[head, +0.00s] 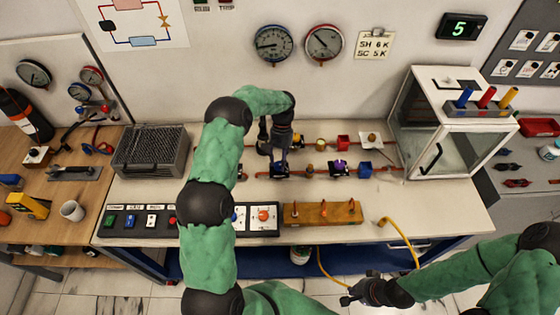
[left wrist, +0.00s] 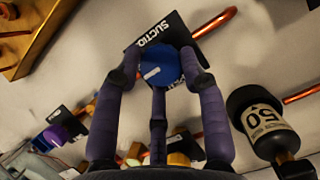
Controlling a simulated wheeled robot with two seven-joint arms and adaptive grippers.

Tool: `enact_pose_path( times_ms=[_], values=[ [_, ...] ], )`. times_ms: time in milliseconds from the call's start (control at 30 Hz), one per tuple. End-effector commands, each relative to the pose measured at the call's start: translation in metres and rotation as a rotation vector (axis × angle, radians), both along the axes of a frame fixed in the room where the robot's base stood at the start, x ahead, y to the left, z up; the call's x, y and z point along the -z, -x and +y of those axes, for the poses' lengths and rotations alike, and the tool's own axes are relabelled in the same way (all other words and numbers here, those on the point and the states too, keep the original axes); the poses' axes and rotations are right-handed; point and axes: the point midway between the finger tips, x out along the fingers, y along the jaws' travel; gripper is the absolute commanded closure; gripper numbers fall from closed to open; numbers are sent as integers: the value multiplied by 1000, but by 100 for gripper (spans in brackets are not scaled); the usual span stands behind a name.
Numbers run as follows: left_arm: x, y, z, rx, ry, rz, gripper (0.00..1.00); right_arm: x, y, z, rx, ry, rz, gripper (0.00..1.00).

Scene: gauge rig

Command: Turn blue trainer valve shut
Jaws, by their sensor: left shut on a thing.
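The blue trainer valve has a round blue knob (left wrist: 158,66) with a short white mark, in front of a black plate lettered "SUCTIO", partly hidden. My left gripper (head: 280,166) reaches down to it on the copper pipe of the bench. In the left wrist view its fingers (left wrist: 160,77) stand on both sides of the knob, shut on it. In the head view the knob is mostly hidden by the gripper. My right gripper (head: 364,292) is low at the front, away from the bench top; its fingers are too small to tell.
A purple valve (head: 340,166) and a blue block (head: 365,169) sit further right on the pipe. A wooden block (head: 322,213) lies in front, and a glass-sided case (head: 452,145) stands right.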

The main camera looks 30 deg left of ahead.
Motion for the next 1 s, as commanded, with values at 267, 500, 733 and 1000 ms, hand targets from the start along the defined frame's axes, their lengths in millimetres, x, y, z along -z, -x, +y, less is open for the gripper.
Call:
enact_pose_path(
  times_ms=[267,500,733,1000],
  values=[
    [6,8,-3,4,7,27,47,0,0,0,0,0,0,100],
    [3,5,-1,1,3,16,38,0,0,0,0,0,0,100],
    [-4,0,1,0,1,8,38,0,0,0,0,0,0,100],
    [-47,-17,7,-1,0,7,38,0,0,0,0,0,0,100]
  ],
)
